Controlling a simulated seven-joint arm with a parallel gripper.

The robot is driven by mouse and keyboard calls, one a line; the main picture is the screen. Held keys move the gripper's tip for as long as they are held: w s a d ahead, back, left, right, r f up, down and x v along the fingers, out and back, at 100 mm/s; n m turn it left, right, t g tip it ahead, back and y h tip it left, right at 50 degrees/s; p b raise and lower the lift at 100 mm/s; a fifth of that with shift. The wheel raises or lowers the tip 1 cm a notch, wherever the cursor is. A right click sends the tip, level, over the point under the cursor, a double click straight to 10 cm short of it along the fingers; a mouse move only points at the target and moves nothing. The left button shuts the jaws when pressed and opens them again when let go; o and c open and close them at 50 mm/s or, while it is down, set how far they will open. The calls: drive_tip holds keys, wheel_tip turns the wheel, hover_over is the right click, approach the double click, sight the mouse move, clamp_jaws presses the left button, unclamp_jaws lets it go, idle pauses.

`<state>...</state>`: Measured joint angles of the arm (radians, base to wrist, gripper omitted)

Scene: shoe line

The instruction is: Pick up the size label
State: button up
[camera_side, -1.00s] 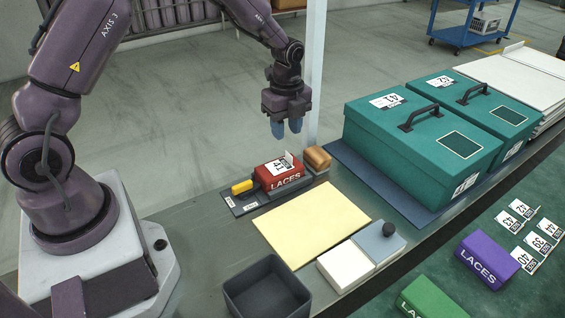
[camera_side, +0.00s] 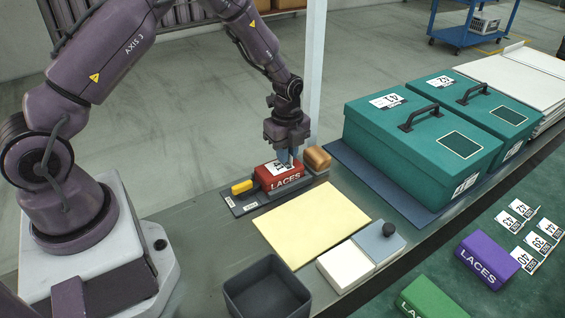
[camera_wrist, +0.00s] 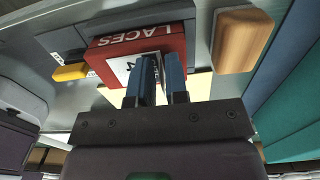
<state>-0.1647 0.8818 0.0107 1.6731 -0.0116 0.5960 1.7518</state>
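The size label is a white card with black print and an upright tab. It lies on top of the red LACES box (camera_side: 283,179). In the wrist view the label (camera_wrist: 120,70) shows on the red box (camera_wrist: 105,52), partly hidden by my fingers. My gripper (camera_side: 285,158) is lowered over the box, fingers pointing down at the label. In the wrist view my gripper (camera_wrist: 161,75) has its two blue fingers a short gap apart, around the place of the tab. I see no firm contact with the tab.
A wooden block (camera_side: 317,158) stands close on the right of the box, and a yellow-handled tool (camera_side: 242,187) on its left. A yellow sheet (camera_side: 312,222), an empty dark bin (camera_side: 266,287) and teal cases (camera_side: 420,140) are nearby.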

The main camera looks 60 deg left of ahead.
sight(270, 169)
clamp_jaws()
drive_tip(key=shift+r, duration=0.1)
drive_tip(key=shift+r, duration=0.5)
drive_tip(key=s+d+r, duration=0.2)
drive_tip(key=s+r, duration=0.9)
drive_tip(key=s, duration=0.3)
drive_tip(key=shift+d+r, duration=0.2)
drive_tip(key=shift+r, duration=0.2)
drive_tip(key=shift+w, duration=0.1)
